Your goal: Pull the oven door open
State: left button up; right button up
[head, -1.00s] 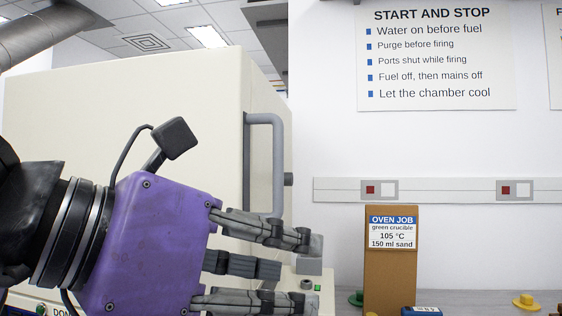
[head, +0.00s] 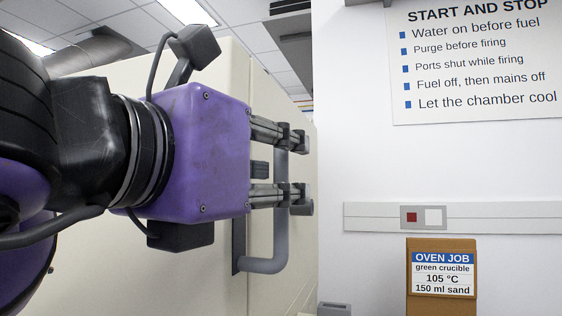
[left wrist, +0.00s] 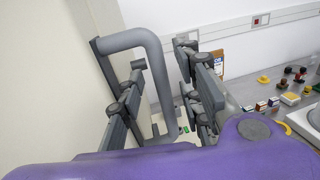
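The oven is a large cream box, and its door (head: 215,265) fills the left and middle of the head view and looks shut. A grey bent-bar handle (head: 266,265) stands out from the door. My left gripper (head: 292,165) is at the handle's upright bar, with its fingers pointing right and covering part of the bar. In the left wrist view the handle (left wrist: 158,75) passes between the two open fingers (left wrist: 165,90), with gaps visible beside it. Whether a finger touches it I cannot tell. The door shows beside the left finger. My right gripper is out of view.
A cardboard oven job card (head: 441,300) stands right of the oven. A white wall rail with a socket (head: 423,217) runs behind it. The left wrist view shows a grey bench (left wrist: 255,90) at right with several small coloured items and a yellow curved thing.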

pick_arm(q)
jog(key=shift+x, duration=0.95)
grip_shut()
